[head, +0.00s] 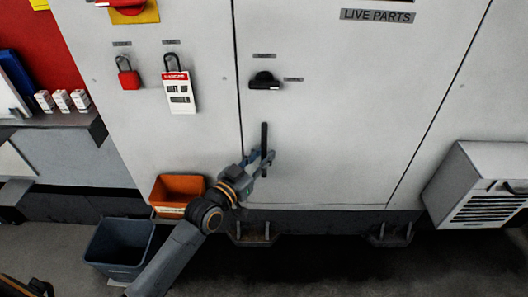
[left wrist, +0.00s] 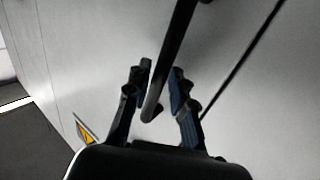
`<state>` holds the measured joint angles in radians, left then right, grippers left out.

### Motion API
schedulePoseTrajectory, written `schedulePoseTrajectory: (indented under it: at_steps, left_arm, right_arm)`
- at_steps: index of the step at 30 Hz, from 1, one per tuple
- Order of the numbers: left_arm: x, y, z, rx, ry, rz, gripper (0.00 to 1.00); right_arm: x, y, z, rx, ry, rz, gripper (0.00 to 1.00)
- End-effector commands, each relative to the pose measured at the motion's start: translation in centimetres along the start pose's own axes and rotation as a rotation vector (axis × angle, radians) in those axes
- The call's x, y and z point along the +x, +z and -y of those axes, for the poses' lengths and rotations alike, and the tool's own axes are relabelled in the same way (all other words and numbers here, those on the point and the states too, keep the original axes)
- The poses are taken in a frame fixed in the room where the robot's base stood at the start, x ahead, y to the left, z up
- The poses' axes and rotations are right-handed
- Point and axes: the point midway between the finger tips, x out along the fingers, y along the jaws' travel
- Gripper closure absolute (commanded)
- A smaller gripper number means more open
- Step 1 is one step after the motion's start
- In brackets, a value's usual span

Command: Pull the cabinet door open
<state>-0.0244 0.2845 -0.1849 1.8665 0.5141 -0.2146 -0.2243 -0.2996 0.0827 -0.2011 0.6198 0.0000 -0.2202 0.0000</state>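The grey cabinet door (head: 330,120) is shut, its left edge lined up with the neighbouring panel. Its handle, an upright black bar (head: 264,138), stands near that left edge. My left gripper (head: 262,163) is at the lower end of the bar. In the left wrist view the dark bar (left wrist: 178,45) runs down between the two open fingers of my left gripper (left wrist: 160,82), with its lower end below the fingertips. Gaps seem to show beside the bar, so the fingers do not look closed on it. My right gripper is not seen.
A black rotary switch (head: 264,81) sits above the handle. A red padlock (head: 129,79) and a tagged lock (head: 178,92) hang on the left panel. An orange bin (head: 178,184) and a grey bin (head: 118,245) stand lower left. A vented white box (head: 482,185) is right.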

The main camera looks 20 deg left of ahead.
Motion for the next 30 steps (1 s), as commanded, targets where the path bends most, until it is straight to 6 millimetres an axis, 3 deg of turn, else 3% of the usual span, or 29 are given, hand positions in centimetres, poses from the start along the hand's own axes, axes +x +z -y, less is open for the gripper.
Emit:
schedulePoseTrajectory:
  at_steps: [12, 16, 30]
  left_arm:
    - [0.93, 0.01, -0.03, -0.001, 0.0, 0.0, 0.77]
    - [0.92, 0.01, -0.02, -0.001, 0.0, 0.0, 1.0]
    - [1.23, 0.04, -0.68, -0.003, -0.005, 0.001, 1.0]
  right_arm:
    - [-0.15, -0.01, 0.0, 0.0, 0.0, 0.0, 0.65]
    - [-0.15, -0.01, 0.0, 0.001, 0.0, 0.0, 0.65]
    - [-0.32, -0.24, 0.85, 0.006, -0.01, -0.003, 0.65]
